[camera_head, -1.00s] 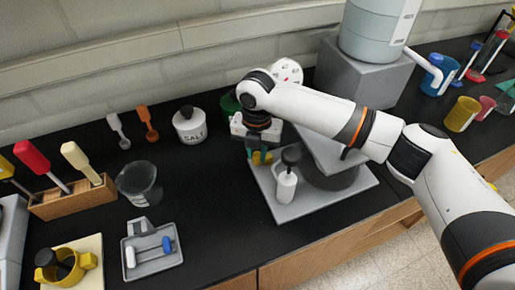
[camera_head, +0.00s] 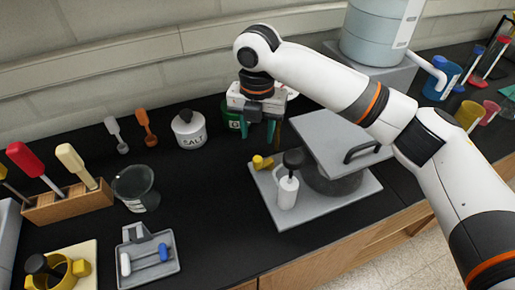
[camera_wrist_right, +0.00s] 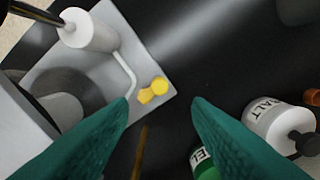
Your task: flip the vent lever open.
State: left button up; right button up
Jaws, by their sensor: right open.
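A small yellow lever (camera_head: 262,162) sits at the back left corner of the grey base plate (camera_head: 335,200), beside a white pump cylinder with a black knob (camera_head: 288,190). I take it to be the vent lever. It also shows in the right wrist view (camera_wrist_right: 153,90) as two rounded yellow ends, near a thin white tube. My right gripper (camera_head: 259,136) is open and empty, with green fingers pointing down. It is above and behind the lever, apart from it. In the right wrist view the lever appears between the fingertips (camera_wrist_right: 162,98). My left gripper is out of view.
A salt jar (camera_head: 189,130) and a green container (camera_head: 232,116), partly hidden by the gripper, stand close by. A grey lid with a black handle (camera_head: 345,140) is right of the lever. Black counter between is clear.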

notch_tip(320, 180, up, 3)
jog(key=shift+r, duration=0.2)
dwell(0.4)
